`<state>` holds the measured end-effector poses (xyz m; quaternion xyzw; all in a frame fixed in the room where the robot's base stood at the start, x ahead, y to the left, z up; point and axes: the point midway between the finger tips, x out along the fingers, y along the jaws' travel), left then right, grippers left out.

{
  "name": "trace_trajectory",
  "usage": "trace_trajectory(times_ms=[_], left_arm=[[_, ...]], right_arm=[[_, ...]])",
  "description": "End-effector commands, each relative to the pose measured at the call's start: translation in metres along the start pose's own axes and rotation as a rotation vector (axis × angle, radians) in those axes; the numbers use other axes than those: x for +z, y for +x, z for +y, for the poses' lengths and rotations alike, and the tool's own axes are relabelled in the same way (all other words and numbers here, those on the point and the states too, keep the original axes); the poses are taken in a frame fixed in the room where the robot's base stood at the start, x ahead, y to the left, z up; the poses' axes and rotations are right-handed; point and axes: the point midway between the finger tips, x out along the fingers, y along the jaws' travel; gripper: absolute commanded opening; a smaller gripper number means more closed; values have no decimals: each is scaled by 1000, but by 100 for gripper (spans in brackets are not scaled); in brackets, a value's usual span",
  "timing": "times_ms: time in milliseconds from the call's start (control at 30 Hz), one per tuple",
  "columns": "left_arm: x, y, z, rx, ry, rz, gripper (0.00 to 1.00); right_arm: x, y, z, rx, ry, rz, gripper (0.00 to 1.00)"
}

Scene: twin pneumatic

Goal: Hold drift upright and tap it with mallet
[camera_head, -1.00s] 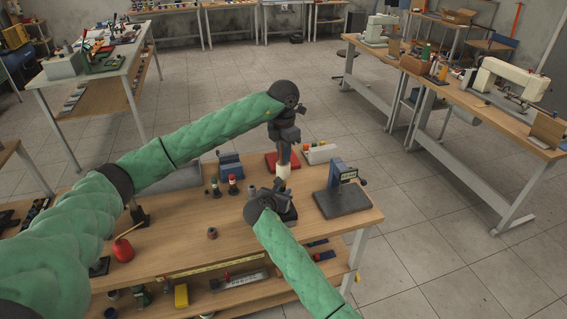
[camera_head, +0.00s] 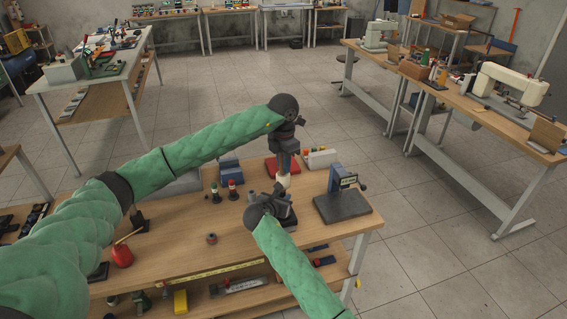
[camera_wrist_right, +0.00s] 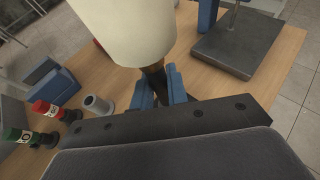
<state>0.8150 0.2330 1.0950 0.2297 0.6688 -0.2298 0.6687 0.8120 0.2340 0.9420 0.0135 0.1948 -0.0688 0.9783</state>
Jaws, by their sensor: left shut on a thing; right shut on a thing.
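The mallet's cream cylindrical head (camera_head: 284,181) shows just under my left gripper (camera_head: 285,168), which is shut on the mallet. It fills the top of the right wrist view (camera_wrist_right: 125,28). My right gripper (camera_head: 272,198) is low over the bench, and its blue fingers (camera_wrist_right: 161,88) are shut on the dark drift (camera_wrist_right: 154,77). The drift stands roughly upright, with its upper end close beneath the mallet head; I cannot tell whether they touch. The fingers hide the drift's lower part, and the mallet's handle is mostly hidden.
A dark-based stand with a display (camera_head: 342,203) is on the bench to the right. A blue block-like device (camera_head: 230,167), red-topped and green-topped bottles (camera_head: 232,188) and a grey cylinder (camera_wrist_right: 98,104) are to the left. A red oil can (camera_head: 122,255) stands at the front left. The middle front is fairly clear.

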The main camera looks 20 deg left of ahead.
Motion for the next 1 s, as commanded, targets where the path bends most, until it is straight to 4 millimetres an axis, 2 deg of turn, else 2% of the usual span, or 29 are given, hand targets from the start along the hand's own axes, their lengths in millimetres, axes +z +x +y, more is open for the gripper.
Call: trace_trajectory(times_ms=[800,1000], left_arm=[[0,10,0,0,0,0,0],[0,7,0,1,0,0,0]], right_arm=[[-3,0,0,-1,-2,4,0],[-3,0,0,-1,-1,3,0]])
